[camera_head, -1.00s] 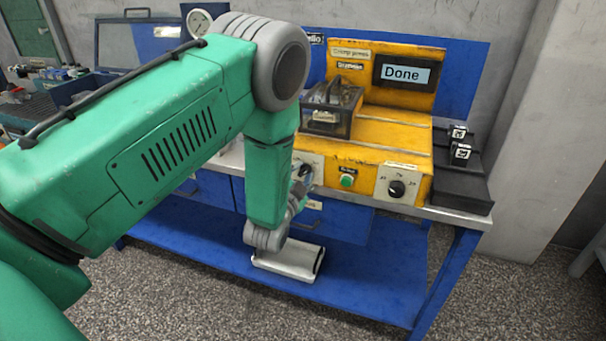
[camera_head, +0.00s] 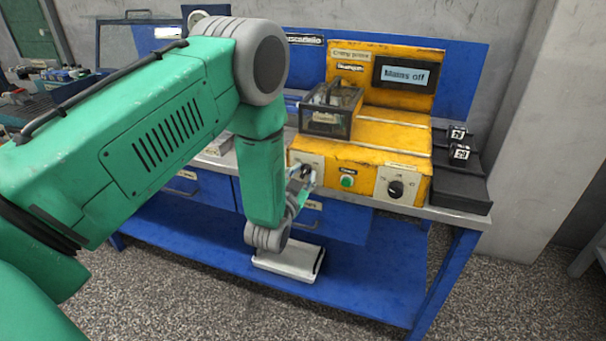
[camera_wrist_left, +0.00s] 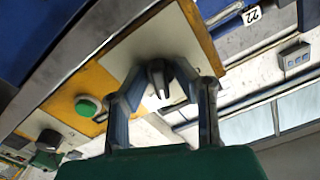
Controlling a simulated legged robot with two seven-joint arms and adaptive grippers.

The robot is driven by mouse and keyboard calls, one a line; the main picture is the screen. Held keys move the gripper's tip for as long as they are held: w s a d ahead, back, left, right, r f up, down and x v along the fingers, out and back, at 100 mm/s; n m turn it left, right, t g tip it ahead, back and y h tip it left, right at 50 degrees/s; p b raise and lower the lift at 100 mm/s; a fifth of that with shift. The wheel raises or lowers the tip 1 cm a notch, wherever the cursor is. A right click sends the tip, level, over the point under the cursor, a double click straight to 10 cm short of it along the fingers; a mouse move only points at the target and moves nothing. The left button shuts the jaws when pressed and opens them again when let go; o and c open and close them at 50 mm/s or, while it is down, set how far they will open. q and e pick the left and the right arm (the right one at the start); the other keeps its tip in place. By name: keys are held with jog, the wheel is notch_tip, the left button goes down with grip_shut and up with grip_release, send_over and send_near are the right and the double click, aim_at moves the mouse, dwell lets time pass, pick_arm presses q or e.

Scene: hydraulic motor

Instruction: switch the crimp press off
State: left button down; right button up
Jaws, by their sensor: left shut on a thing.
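The yellow crimp press (camera_head: 385,134) stands on the bench, and its screen (camera_head: 405,76) reads "Mains off". My left gripper (camera_head: 302,176) is at the left end of the press's front panel. In the left wrist view my left gripper (camera_wrist_left: 160,92) is shut on a dark rotary knob (camera_wrist_left: 158,76) on a pale plate. A green button (camera_head: 347,182) sits in the middle of the front, also seen in the wrist view (camera_wrist_left: 88,106). A second black knob (camera_head: 396,189) is on a white plate at the right. My right gripper is not in view.
A clear-sided guard box (camera_head: 330,108) sits on the press. Black blocks with white labels (camera_head: 459,151) lie on a dark stand to the right. A pale case (camera_head: 289,262) lies on the blue lower shelf (camera_head: 370,285).

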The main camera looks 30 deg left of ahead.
pick_arm(q)
jog(key=n, duration=0.6)
jog(key=shift+n, duration=0.3)
jog(key=n, duration=0.3)
jog(key=shift+b, duration=0.35)
jog(key=shift+n+b, duration=0.3)
jog(key=shift+n, duration=1.8)
jog(key=c, duration=1.6)
grip_release()
jog(key=shift+w+f, duration=0.1)
